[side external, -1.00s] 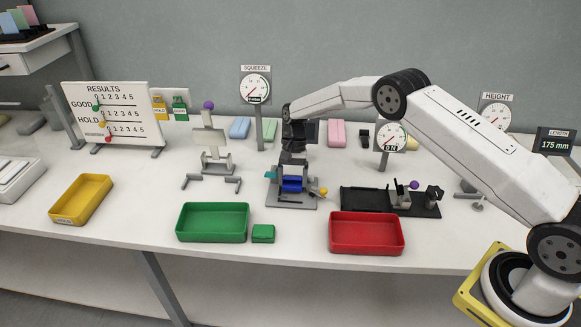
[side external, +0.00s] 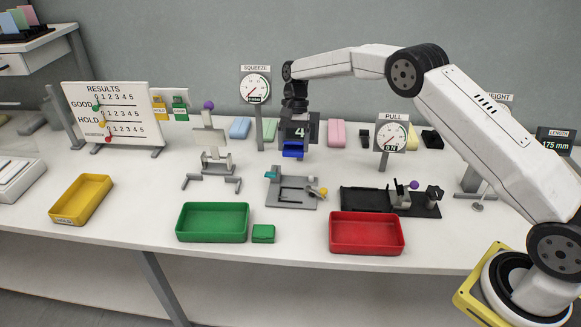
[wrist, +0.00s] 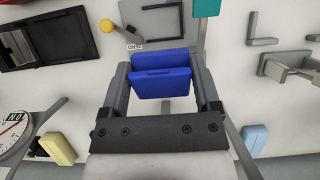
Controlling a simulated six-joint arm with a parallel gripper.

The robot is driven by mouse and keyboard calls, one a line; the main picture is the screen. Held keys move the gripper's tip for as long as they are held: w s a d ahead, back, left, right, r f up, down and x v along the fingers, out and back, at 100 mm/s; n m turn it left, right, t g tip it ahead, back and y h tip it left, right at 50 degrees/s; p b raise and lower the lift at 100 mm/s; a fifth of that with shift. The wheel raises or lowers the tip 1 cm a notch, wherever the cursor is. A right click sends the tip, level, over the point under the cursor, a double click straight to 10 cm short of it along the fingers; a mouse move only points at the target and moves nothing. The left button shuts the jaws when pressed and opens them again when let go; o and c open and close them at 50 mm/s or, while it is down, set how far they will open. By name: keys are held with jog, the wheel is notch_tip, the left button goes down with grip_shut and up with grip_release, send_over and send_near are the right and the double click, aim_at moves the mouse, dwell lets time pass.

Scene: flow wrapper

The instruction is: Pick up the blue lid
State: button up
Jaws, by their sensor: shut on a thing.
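The blue lid (side external: 293,152) hangs under my gripper (side external: 293,143) in the side view, held well above the grey fixture (side external: 285,203). In the wrist view my gripper (wrist: 162,85) has a finger at each end of the blue lid (wrist: 160,84), shut on it. The blue lid shows there as two adjoining blue faces, one behind the other. The grey fixture, with a teal part and a yellow knob (wrist: 107,25), lies below and is empty of blue.
A green tray (side external: 180,232), red tray (side external: 333,244) and yellow tray (side external: 58,213) stand along the front. A small green box (side external: 263,233) is beside the green tray. A black fixture (side external: 362,203) stands right of the grey one. Squeeze (side external: 255,88) and pull (side external: 391,134) dials stand behind.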

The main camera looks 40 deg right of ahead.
jog(key=shift+r, duration=1.65)
